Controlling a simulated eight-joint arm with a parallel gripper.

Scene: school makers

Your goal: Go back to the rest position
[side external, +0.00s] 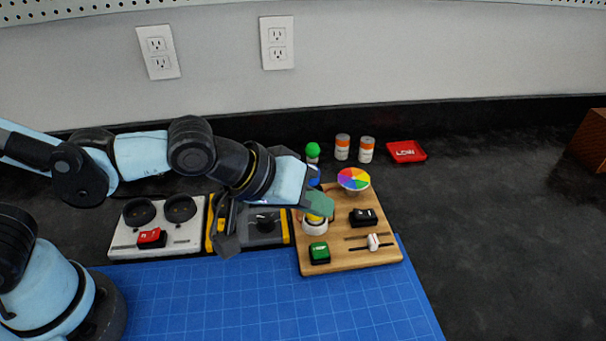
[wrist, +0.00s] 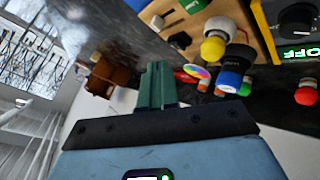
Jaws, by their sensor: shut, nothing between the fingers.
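My gripper (side external: 319,203) is over the left part of the wooden board (side external: 345,258) in the side view, its greenish fingers shut together with nothing between them. In the wrist view my gripper (wrist: 157,68) also shows closed fingers, pointing toward the dark counter. My arm reaches in from the left, bent and raised above the devices. In the side view the fingers overlap a white round base with a yellow part (side external: 315,224); I cannot tell whether they touch it.
The board also carries a green switch (side external: 319,252), a black rocker (side external: 362,217), a slider (side external: 373,242) and a colour wheel (side external: 353,179). A yellow-framed meter (side external: 262,238) and a white panel with a red switch (side external: 152,238) stand left.

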